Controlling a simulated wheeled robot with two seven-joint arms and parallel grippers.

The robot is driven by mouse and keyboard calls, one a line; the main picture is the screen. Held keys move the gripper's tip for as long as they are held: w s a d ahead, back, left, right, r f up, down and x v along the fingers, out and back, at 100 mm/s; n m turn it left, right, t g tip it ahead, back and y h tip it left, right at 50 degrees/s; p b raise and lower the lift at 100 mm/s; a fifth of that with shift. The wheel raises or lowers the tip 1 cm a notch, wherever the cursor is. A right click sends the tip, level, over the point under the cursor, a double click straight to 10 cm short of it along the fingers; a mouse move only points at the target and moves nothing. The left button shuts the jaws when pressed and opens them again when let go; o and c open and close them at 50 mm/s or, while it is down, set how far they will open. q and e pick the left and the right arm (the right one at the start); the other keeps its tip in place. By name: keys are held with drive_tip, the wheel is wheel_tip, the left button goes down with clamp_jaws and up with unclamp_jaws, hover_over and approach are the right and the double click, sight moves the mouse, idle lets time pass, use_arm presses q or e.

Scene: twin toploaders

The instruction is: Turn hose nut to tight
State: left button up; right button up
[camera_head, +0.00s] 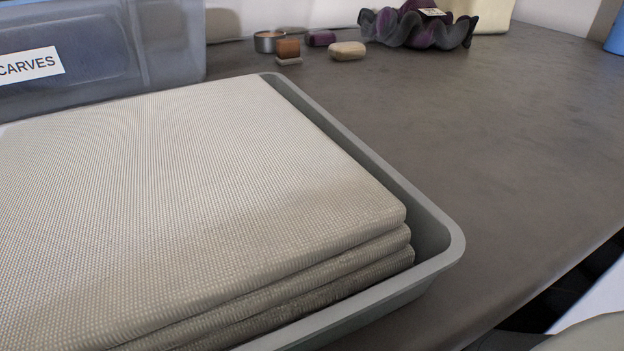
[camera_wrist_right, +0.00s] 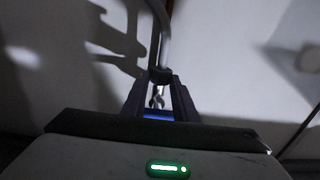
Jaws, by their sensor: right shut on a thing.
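In the right wrist view, my right gripper (camera_wrist_right: 160,80) points away from the camera, its two dark fingers close together at the tips. It is shut on a small dark piece at the lower end of a grey hose (camera_wrist_right: 165,35), which I take to be the hose nut. The fingertips hide most of it, so its turn position cannot be told. The hose runs upward in front of a pale surface. The head view shows neither the hose nor the nut. My left gripper is in neither view.
In the head view, a grey tray (camera_head: 440,255) of folded beige cloths (camera_head: 190,190) sits on a dark counter (camera_head: 500,140). Behind are a clear bin (camera_head: 165,45) labelled scarves, a candle tin (camera_head: 268,41), soaps (camera_head: 347,50) and a ruffled purple bowl (camera_head: 415,30).

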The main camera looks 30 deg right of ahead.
use_arm(q)
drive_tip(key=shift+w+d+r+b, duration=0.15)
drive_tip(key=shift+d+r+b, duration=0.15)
drive_tip(key=shift+b, duration=0.35)
use_arm(e)
drive_tip(key=shift+w+a+m+g+h, duration=0.1)
drive_tip(key=shift+a+m+g+h, duration=0.15)
drive_tip(key=shift+m+h, duration=0.7)
drive_tip(key=shift+a+m+g+h, duration=0.15)
drive_tip(key=shift+m+g+h, duration=0.25)
drive_tip(key=shift+h, duration=0.85)
drive_tip(key=shift+w+a+m+g+h, duration=0.1)
drive_tip(key=shift+a+m+g+h, duration=0.1)
drive_tip(key=shift+m+h, duration=0.8)
drive_tip(key=o, duration=1.1)
drive_tip(key=shift+c, duration=0.2)
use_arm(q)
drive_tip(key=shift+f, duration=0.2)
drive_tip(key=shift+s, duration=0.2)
